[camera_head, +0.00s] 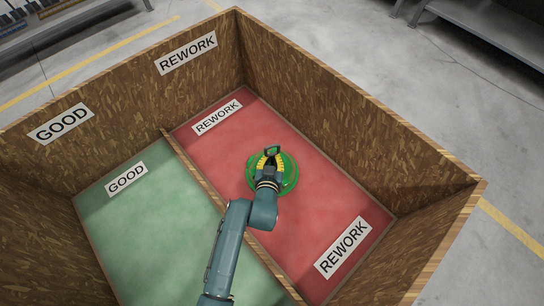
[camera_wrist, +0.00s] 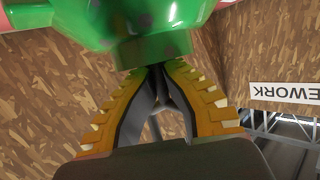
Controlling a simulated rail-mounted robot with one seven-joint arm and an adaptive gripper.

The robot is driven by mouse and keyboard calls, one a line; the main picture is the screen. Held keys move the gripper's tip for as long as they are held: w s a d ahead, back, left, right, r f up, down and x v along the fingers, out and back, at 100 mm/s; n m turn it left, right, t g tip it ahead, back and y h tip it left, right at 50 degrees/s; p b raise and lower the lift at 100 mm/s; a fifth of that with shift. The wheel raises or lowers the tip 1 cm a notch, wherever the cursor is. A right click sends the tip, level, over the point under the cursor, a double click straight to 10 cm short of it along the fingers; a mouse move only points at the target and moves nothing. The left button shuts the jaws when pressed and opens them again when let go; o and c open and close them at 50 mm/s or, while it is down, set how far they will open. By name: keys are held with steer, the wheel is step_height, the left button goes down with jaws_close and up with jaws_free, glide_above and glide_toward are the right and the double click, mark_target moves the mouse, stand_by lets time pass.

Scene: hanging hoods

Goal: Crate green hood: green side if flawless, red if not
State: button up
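The green hood (camera_head: 289,178) is over the red REWORK side (camera_head: 310,205) of the crate, right of the divider. I cannot tell whether it touches the floor. My gripper (camera_head: 270,159) is above it and covers its middle. In the wrist view, the hood's narrow green end (camera_wrist: 155,48) sits at the converged yellow fingertips (camera_wrist: 165,68), which appear shut on it. The rest of the hood is cut off there. The green GOOD side (camera_head: 150,225) is empty where visible.
A wooden divider (camera_head: 195,170) separates the two sides. High wooden walls (camera_head: 345,110) surround the crate and carry GOOD (camera_head: 61,123) and REWORK (camera_head: 187,52) labels. The red floor around the hood is clear. A metal shelf (camera_head: 490,30) stands outside at upper right.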

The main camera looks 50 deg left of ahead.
steer(key=o, duration=0.5)
steer(key=shift+r, duration=0.1)
steer(key=shift+o, duration=0.2)
steer(key=shift+f, duration=0.2)
steer(key=v, duration=1.2)
steer(key=shift+r, duration=0.15)
